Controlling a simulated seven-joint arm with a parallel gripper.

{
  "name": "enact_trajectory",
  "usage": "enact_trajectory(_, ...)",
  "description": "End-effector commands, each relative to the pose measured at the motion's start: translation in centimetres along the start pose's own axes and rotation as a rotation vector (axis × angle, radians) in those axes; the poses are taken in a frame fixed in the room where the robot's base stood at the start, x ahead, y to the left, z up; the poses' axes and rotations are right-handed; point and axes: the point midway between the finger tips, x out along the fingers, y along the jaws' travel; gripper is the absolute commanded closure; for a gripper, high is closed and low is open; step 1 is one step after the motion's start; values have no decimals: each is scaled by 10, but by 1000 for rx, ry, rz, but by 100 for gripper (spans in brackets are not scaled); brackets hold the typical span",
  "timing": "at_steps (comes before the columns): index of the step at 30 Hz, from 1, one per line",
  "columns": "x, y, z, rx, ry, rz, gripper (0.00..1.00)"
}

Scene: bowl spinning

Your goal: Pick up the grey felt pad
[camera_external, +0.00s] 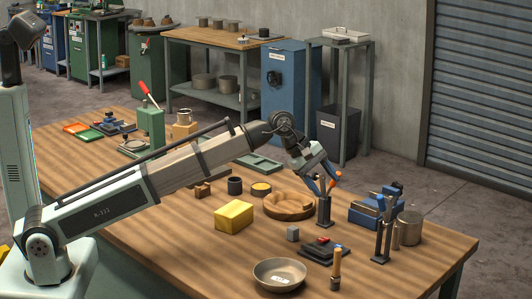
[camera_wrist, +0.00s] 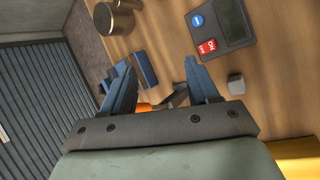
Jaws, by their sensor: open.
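A small grey block (camera_external: 292,233), which looks like the grey felt pad, sits on the wooden table near the front middle. It also shows in the wrist view (camera_wrist: 236,84), to the right of my fingers and apart from them. My gripper (camera_external: 322,173) is above the table at a dark tool stand (camera_external: 324,211) with orange-handled tools, behind and right of the grey block. In the wrist view my gripper (camera_wrist: 156,64) has its two blue fingers apart. Part of the orange tool shows low between them; I cannot tell whether a finger touches it.
A dark control box with a red button (camera_external: 323,250) lies right of the block. A metal bowl (camera_external: 280,274) is in front, a yellow block (camera_external: 234,217) left, a wooden bowl (camera_external: 289,205) behind. A second tool stand (camera_external: 382,240) and a metal cylinder (camera_external: 408,228) stand right.

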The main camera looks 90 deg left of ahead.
Motion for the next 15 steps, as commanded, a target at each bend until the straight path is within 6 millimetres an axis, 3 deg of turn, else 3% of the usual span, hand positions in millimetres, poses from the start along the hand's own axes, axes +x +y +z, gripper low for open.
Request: enact_trajectory(15,1,-12,-34,983,55,-317,40)
